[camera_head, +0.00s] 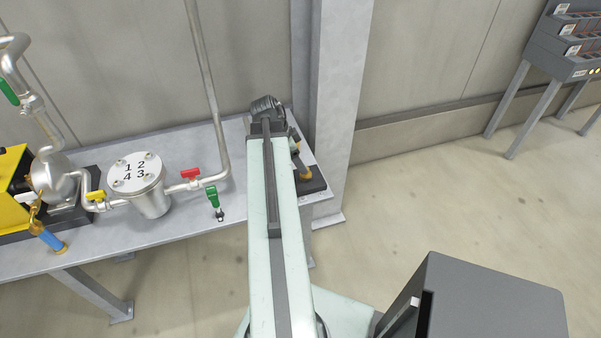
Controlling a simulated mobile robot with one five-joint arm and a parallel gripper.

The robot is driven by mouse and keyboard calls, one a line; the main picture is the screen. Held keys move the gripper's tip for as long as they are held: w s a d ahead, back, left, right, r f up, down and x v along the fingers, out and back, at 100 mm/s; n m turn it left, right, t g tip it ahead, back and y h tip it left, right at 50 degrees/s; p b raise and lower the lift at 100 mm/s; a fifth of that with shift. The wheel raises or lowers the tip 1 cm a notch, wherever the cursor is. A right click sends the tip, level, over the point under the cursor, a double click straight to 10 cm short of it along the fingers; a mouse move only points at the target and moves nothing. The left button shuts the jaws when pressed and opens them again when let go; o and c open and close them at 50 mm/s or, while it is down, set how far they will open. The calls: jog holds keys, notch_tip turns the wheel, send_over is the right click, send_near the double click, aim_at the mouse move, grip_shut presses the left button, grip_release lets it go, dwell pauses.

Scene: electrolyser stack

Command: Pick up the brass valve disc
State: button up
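A small brass-coloured piece (305,173), possibly the brass valve disc, shows at the right end of the bench, on or just above a dark pad (314,186). Its left side is hidden by my arm, so its full shape cannot be told. My arm reaches up the middle of the picture to a dark joint above the bench. My gripper's fingers do not show; the arm blocks the view there. I cannot see whether anything is held.
The grey bench (204,238) carries a silver canister (150,201) marked 1 to 4, pipes with red (190,173), yellow and green handles, and a yellow unit (14,188). A grey column (340,90) stands close behind the bench's right end. A bin rack (566,45) stands far right. Floor between is clear.

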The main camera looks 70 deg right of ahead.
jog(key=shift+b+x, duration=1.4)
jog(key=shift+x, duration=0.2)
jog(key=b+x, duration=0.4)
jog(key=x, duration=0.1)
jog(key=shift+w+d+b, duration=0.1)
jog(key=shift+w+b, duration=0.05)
jog(key=shift+b, duration=0.25)
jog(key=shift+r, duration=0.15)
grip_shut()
